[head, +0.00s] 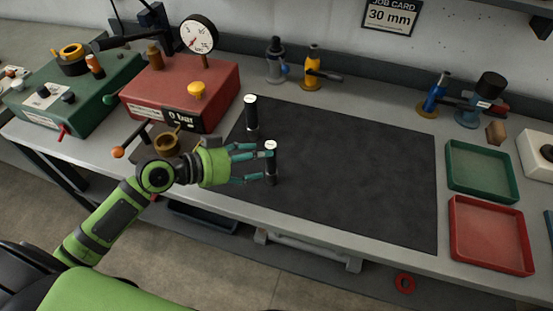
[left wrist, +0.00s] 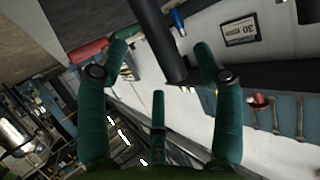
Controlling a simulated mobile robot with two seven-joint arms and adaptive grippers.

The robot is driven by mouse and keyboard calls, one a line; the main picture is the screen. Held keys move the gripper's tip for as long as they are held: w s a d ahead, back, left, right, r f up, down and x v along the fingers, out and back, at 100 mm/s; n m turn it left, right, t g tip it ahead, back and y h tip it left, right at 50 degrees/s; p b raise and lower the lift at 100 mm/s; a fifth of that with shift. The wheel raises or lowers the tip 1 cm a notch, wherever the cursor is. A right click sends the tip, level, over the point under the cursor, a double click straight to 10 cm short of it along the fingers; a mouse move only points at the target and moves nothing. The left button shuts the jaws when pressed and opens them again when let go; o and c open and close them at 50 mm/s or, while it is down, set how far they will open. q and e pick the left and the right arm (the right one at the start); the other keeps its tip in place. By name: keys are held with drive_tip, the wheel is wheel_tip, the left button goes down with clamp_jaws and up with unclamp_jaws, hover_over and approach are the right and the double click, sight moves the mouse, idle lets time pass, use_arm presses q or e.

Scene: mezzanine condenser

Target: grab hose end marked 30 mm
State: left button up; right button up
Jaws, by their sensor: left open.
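Two upright black hose ends with pale round tops stand at the left of the dark mat (head: 350,170). The far hose end (head: 251,118) stands near the red box. The near hose end (head: 272,166) stands at my left gripper's fingertips. The marks on their tops are too small to read. My left gripper (head: 262,163) is open, its teal fingers reaching right, level with the near hose end. In the left wrist view a dark cylinder (left wrist: 163,45) shows between the spread fingers; I cannot tell whether they touch it. My right gripper is not in view.
A job card (head: 391,16) on the wall reads 30 mm. A red box (head: 180,90) with a gauge stands behind my left gripper. Green (head: 452,187) and red (head: 461,257) trays stand at right. The mat's middle and right are clear.

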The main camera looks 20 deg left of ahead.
sight(273, 172)
use_arm(q)
drive_tip(key=p+x, duration=0.2)
drive_tip(key=x, duration=0.2)
drive_tip(key=shift+w+d, duration=0.15)
drive_tip(key=shift+w+d+f+p, duration=0.1)
drive_tip(key=shift+w+d+p, duration=0.05)
drive_tip(key=shift+d+p, duration=0.15)
drive_tip(key=shift+f, duration=0.1)
drive_tip(key=shift+a, duration=0.1)
drive_tip(key=shift+c, duration=0.8)
clamp_jaws()
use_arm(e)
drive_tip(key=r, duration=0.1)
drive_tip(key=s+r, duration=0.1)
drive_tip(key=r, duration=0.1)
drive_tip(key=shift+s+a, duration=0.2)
